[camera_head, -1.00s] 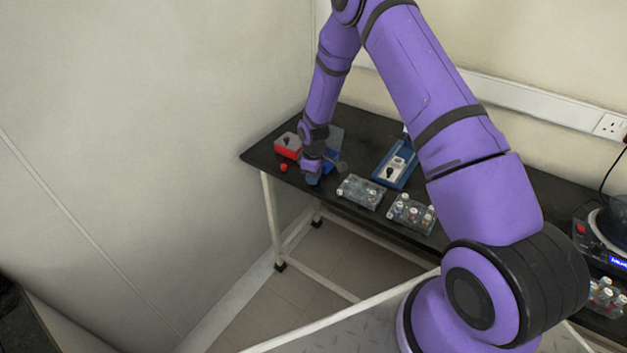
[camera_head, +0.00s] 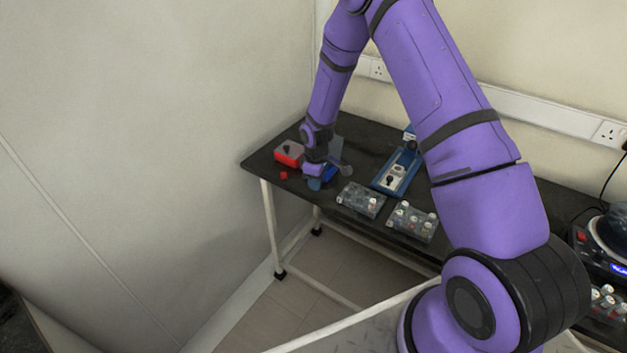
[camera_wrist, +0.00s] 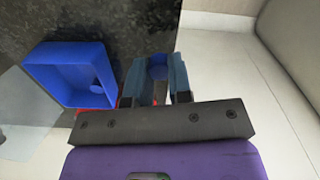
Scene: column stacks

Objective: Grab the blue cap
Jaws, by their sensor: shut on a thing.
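The blue cap (camera_wrist: 157,70) is a small round blue piece between the two fingers of my gripper (camera_wrist: 158,76) in the wrist view. The fingers are shut on it, one on each side, and hide part of it. In the head view my gripper (camera_head: 315,182) is low over the left end of the black table, near its front edge. The cap itself cannot be made out there. Whether it is clear of the table top cannot be told.
An open blue box (camera_wrist: 78,72) lies left of my fingers in the wrist view. A red box (camera_head: 289,153) and a small red cap (camera_head: 284,175) are left of my gripper. Vial racks (camera_head: 361,200) and a blue device (camera_head: 398,172) stand to the right. The wall (camera_head: 180,130) is close on the left.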

